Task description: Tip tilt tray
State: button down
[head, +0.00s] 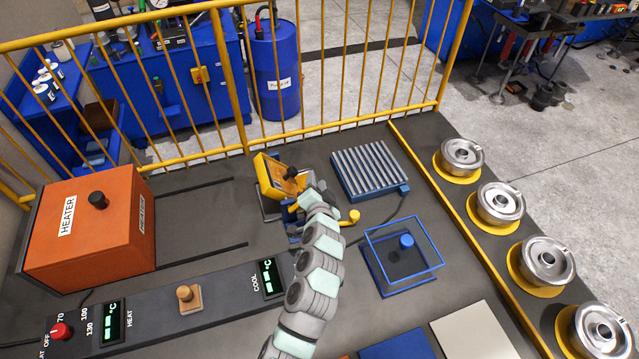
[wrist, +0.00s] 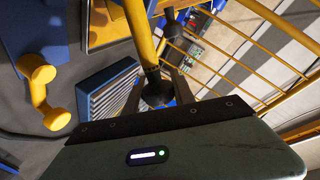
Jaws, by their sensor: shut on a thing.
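The yellow tilt tray (head: 268,174) stands tilted on its dark base near the middle back of the bench in the head view. My gripper (head: 291,180) is at its right side, partly hidden by my arm. In the wrist view, my gripper (wrist: 157,92) is shut on a black ball knob (wrist: 156,88) at the end of a yellow rod (wrist: 140,35). The joint between rod and tray is not clear.
A yellow lever (head: 342,217) sticks out right of my gripper. The slatted blue rack (head: 370,168) and blue open frame (head: 403,282) stand to the right. The orange heater (head: 90,235) is at left. A yellow railing (head: 190,150) runs behind.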

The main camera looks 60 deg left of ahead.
jog(key=shift+f, duration=0.2)
jog(key=c, duration=1.5)
grip_release()
jog(key=o, duration=0.4)
jog(key=shift+r, duration=0.1)
jog(key=shift+o, duration=0.2)
jog(key=v, duration=1)
jog(key=shift+d+p, duration=0.3)
jog(key=shift+d, duration=0.05)
jog(key=shift+s+r, duration=0.15)
